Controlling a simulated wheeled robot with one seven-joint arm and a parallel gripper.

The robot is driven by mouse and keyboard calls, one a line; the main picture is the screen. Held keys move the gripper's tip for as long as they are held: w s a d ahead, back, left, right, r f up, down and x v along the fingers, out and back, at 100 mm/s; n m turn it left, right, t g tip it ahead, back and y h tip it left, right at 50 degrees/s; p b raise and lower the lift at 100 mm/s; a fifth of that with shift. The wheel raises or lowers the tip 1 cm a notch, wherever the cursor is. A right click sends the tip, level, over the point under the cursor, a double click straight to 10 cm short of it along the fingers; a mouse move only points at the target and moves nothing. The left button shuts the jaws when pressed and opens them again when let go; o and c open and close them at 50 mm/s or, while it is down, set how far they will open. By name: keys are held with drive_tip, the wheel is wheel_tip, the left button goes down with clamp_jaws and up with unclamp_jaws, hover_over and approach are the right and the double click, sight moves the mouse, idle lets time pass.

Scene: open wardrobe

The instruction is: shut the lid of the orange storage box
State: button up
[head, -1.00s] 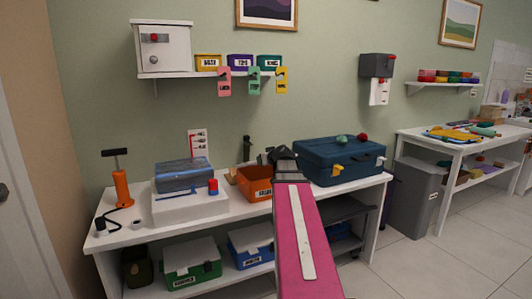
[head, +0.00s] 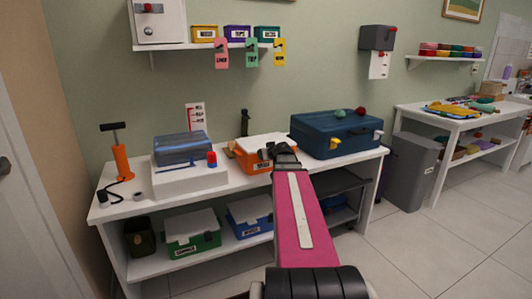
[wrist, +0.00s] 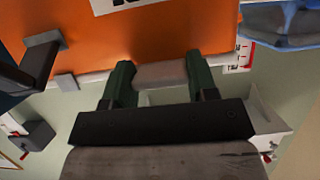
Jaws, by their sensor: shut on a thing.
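The orange storage box (head: 250,163) stands on the white bench, left of the dark blue toolbox. Its white lid (head: 268,140) lies over the top of the box and looks about level; I cannot tell if it is fully seated. My gripper (head: 270,151) is at the front right of the box, at the lid's edge. In the wrist view the orange wall (wrist: 150,35) fills the upper part. The green fingers of my gripper (wrist: 160,78) are shut on a pale block between them, which seems to be the lid's front tab (wrist: 160,74).
The dark blue toolbox (head: 335,137) is close on the right. A white stand with a blue clear-lidded case (head: 181,150) is on the left, with a red-and-blue item (head: 212,159). Green (head: 193,231) and blue (head: 250,215) boxes sit on the lower shelf.

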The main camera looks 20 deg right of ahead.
drive_tip(key=shift+f, duration=0.25)
drive_tip(key=o, duration=1.3)
drive_tip(key=shift+r, duration=0.1)
drive_tip(key=v, duration=1)
drive_tip(key=shift+s, duration=0.3)
drive_tip(key=shift+r, duration=0.15)
